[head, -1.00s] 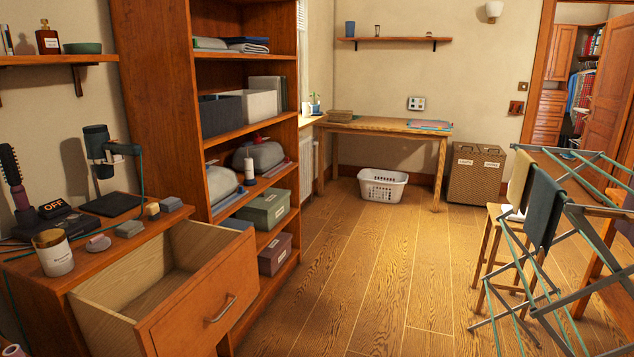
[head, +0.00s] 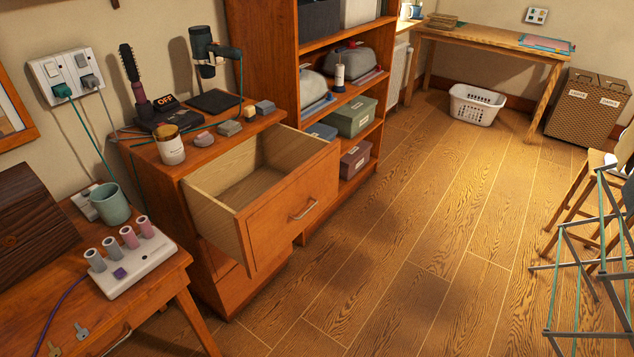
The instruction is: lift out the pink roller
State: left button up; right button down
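A white roller base (head: 130,273) sits on the small wooden table at the lower left. It holds upright rollers in a row. Two grey rollers (head: 96,260) stand at its left end. Two pinkish rollers stand at its right end, a pink one (head: 129,237) and another (head: 147,227) beside it. A purple switch shows on the front of the base. Neither of my grippers is in view.
A teal mug (head: 111,205) stands behind the base, and a dark wooden box (head: 35,215) to its left. An open, empty-looking drawer (head: 262,180) juts out at the right. The floor (head: 400,250) is clear.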

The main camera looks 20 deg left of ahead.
aim_at(144, 225)
jog(key=u, duration=1.65)
